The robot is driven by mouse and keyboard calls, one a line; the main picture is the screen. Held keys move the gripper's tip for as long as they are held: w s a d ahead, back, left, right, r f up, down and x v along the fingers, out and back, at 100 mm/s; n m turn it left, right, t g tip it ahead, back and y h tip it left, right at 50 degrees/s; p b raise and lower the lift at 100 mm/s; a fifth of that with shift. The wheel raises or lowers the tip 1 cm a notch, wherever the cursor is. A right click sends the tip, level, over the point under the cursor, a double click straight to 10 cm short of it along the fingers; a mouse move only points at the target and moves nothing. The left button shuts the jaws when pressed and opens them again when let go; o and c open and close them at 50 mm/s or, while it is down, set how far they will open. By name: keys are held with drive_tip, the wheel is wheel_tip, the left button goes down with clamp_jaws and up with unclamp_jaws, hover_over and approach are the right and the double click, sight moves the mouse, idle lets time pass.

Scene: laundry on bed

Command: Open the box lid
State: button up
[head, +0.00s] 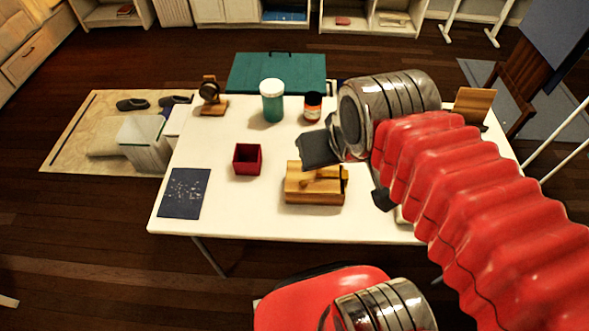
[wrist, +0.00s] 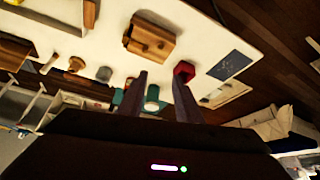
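The wooden box (head: 314,194) stands on the white table, near its front edge. Its lid (head: 301,173) lies over the top, with a small wooden knob on it; any gap under it is too small to tell. In the wrist view the box (wrist: 150,40) appears above and left of the fingers, upside down. My gripper (wrist: 160,78) is open, its two dark fingers apart with nothing held between them. In the head view, one dark finger shows above and behind the box, and a dark part shows to its right. The gripper appears apart from the box.
A red open box (head: 247,160) and a dark blue booklet (head: 184,193) lie to the left on the white table (head: 222,218).

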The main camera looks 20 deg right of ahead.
drive_tip(key=shift+o, duration=0.5)
drive_tip(key=shift+w, duration=0.15)
drive_tip(key=n+g, duration=0.5)
drive_tip(key=g, duration=0.1)
hover_over(304, 183)
wheel_tip(304, 183, down, 9)
drive_tip(key=shift+w+r, duration=0.1)
wheel_tip(304, 183, down, 14)
drive_tip(key=shift+r, duration=0.1)
idle(0.5)
drive_tip(key=shift+c, duration=0.5)
clamp_jaws()
